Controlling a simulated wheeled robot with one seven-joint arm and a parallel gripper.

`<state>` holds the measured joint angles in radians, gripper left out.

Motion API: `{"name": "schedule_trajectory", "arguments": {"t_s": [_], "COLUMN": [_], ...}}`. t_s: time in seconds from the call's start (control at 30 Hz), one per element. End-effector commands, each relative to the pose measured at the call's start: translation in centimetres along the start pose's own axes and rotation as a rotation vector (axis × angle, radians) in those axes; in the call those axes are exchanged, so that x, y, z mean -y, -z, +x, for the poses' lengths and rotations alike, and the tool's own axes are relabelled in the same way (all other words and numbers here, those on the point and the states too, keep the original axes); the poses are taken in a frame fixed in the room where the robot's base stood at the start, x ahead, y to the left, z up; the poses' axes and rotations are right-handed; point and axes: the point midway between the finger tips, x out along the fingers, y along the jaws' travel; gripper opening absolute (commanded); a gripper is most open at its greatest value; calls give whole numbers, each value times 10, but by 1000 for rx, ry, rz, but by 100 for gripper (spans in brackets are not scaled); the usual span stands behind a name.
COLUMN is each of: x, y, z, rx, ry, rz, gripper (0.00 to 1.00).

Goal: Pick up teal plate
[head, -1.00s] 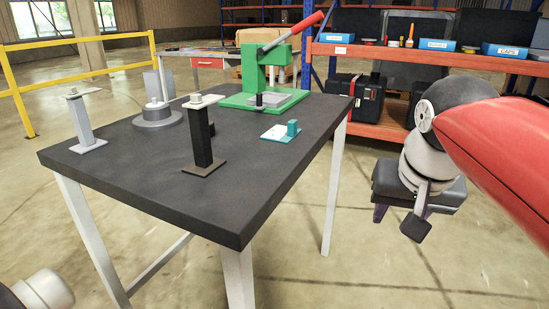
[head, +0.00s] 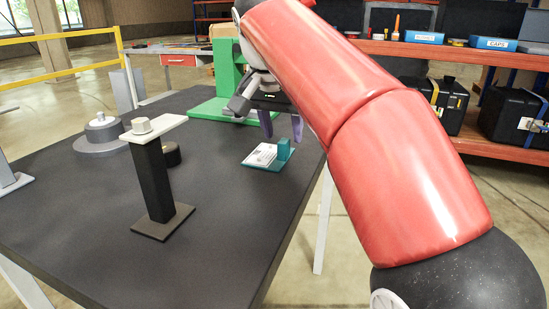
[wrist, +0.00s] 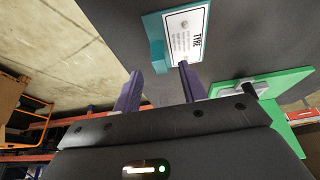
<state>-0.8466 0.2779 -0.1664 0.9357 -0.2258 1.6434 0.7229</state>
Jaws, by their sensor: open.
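The teal plate (head: 247,160) lies flat on the dark table near its right edge. It carries a white label and an upright teal block (head: 284,148) at its right end. My gripper (head: 283,125) is above and just behind the plate in the head view, fingers pointing down, open and empty. In the wrist view the plate (wrist: 148,24) is at the top, beyond the fingertips (wrist: 160,75), with its block at the left end and printed label facing the camera. The fingers do not appear to touch it.
The green press (head: 222,70) stands behind the plate, partly hidden by my arm. A black post with a white top plate (head: 155,180) stands to the left on the table (head: 225,240). A round grey stepped base (head: 100,135) is farther left. Orange shelving (head: 500,56) is behind.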

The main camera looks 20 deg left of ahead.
Motion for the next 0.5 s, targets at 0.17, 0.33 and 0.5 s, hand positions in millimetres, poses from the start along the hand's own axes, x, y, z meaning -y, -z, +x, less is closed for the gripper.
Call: {"name": "schedule_trajectory", "arguments": {"t_s": [0.17,0.33,0.5], "x": [1,1,1], "y": [-3,-2,-2], "z": [29,38,38], "rx": [1,-1,-1], "ry": [-1,1,1], "rz": [-1,-2,-2], "gripper": [42,42,42]}}
